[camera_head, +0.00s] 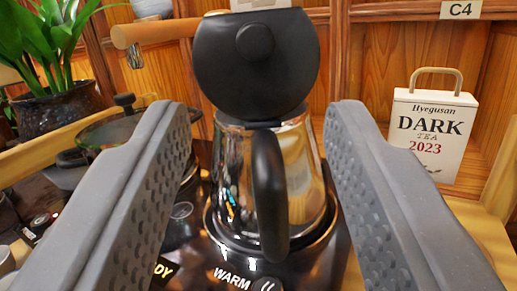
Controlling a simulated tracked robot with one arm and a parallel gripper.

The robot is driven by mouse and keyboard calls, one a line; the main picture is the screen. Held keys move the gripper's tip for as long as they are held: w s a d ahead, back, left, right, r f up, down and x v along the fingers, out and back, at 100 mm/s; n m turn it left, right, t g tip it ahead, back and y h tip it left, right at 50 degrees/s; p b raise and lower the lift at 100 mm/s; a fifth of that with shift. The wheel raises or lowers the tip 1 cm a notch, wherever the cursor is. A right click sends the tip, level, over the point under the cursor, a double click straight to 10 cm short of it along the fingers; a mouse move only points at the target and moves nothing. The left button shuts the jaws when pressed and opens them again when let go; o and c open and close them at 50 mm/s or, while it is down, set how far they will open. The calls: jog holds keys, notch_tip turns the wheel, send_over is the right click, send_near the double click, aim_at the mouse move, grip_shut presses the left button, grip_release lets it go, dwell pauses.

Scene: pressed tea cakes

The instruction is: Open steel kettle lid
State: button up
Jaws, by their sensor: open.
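The steel kettle (300,165) stands upright in the middle on a dark heating base (335,262), its black handle (270,195) facing me. Its round black lid (215,65) stands raised above the body, its knobbed face toward me and its lower edge at the handle's top. My gripper (261,110) is open. Its two grey fingers are apart, one to the left and one to the right of the kettle, with no visible contact. The kettle's opening is hidden behind the lid.
A glass-lidded pot (110,125) is at the left, partly behind my left finger. A potted plant (60,105) stands behind it. A white tea bag (432,130) labelled DARK TEA is at the right. A horizontal wooden bar (155,33) juts out near the lid. Wooden shelving closes the back.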

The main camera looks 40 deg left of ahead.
jog(key=shift+b+v, duration=2.45)
jog(key=shift+b, duration=2.15)
jog(key=shift+a, duration=0.1)
jog(key=w+d+r+m+t+h, duration=0.1)
jog(key=w+d+r+h, duration=0.2)
jog(key=d, duration=0.3)
jog(key=w+d+r+m+h, duration=0.1)
jog(key=w+d+r+h, duration=0.15)
jog(key=d, duration=0.35)
jog(key=s+d+r+m+h, duration=0.2)
jog(key=d+r+h, duration=0.3)
jog(key=d+r, duration=0.35)
jog(key=s+d+r+m+g+h, duration=0.1)
jog(key=s+r+m+g+h, duration=0.15)
jog(key=s+r, duration=0.85)
notch_tip(320, 180, up, 16)
jog(key=w+p, duration=0.1)
jog(key=p, duration=1.4)
jog(key=shift+d+f+t, duration=0.15)
jog(key=shift+f+t, duration=0.1)
jog(key=shift+t, duration=0.2)
